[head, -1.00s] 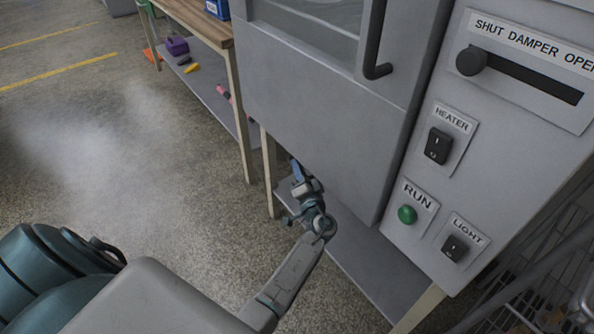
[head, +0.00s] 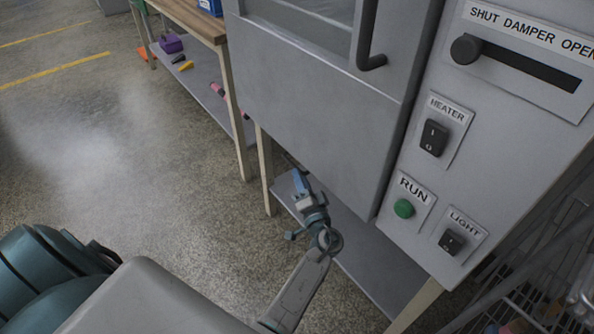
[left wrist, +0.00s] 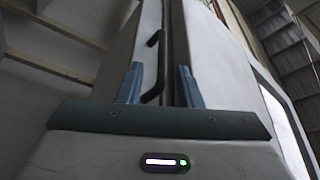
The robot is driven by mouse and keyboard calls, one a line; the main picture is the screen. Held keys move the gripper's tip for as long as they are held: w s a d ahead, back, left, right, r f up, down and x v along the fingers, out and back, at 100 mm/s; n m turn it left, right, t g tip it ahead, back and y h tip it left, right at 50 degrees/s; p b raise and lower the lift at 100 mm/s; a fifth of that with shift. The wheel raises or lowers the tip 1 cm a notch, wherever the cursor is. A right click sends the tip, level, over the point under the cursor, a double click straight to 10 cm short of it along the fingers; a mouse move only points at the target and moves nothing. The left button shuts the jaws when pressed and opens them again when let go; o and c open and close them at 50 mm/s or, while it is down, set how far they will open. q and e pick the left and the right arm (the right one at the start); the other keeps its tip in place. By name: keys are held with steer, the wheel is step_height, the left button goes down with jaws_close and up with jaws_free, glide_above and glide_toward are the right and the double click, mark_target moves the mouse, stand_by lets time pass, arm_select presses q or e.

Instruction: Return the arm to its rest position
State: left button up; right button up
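My left gripper (head: 297,178) hangs low, in front of the lower edge of the grey cabinet (head: 300,105). In the left wrist view its two blue fingers (left wrist: 159,78) stand apart with nothing held between them. The black door handle (left wrist: 156,65) shows beyond the fingers, and it is also at the top of the head view (head: 366,35). The gripper looks clear of the cabinet, though the gap is hard to judge. My right gripper is in neither view.
The cabinet's panel has a damper slider (head: 466,48), a heater switch (head: 433,138), a green run button (head: 403,208) and a light switch (head: 451,242). A wooden bench (head: 190,18) stands left of it. A wire rack (head: 535,270) is at right. Open floor (head: 120,150) lies left.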

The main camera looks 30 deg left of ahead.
arm_select(q)
steer(key=shift+v, duration=1)
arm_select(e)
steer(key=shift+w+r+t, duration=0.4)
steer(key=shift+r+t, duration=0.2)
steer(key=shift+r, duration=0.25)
arm_select(q)
steer(key=shift+s+a, duration=0.1)
